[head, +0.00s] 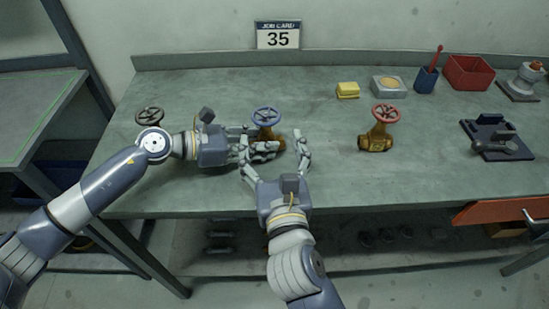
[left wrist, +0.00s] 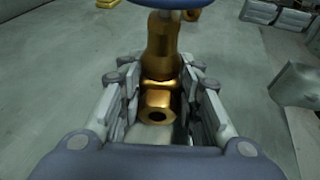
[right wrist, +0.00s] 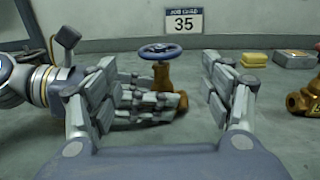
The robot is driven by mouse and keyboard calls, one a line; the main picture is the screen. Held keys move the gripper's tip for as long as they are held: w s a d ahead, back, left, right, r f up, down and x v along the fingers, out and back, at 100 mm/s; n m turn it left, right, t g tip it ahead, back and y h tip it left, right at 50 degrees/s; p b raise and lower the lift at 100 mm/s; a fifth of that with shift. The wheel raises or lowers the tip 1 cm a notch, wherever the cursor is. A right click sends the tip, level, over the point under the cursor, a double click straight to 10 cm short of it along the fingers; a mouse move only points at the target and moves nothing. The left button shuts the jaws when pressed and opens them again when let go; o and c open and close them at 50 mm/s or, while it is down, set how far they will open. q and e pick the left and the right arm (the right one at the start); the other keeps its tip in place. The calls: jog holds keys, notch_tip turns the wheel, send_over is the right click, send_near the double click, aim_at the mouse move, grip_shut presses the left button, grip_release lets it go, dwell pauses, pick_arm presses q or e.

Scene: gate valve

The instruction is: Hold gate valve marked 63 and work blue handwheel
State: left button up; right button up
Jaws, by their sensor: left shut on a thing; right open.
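A brass gate valve with a blue handwheel (head: 267,116) stands upright near the middle of the bench. My left gripper (head: 262,149) is shut on its brass body from the left; in the left wrist view the fingers flank the brass body (left wrist: 160,75). The blue rim crosses the top edge there. My right gripper (head: 272,158) is open in front of the valve. In the right wrist view the blue handwheel (right wrist: 160,51) shows beyond and between the open fingers, apart from them. I cannot read any number on the valve.
A job card (head: 278,36) on the wall reads 35, not 63. A red-wheeled valve (head: 380,128) stands to the right, and a dark-wheeled valve (head: 150,116) shows behind my left arm. A yellow block (head: 347,90) and red bin (head: 468,72) stand at the back right.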

jog(key=shift+s+d, duration=0.2)
jog(key=shift+s, duration=1.6)
pick_arm(q)
jog(key=o, duration=0.9)
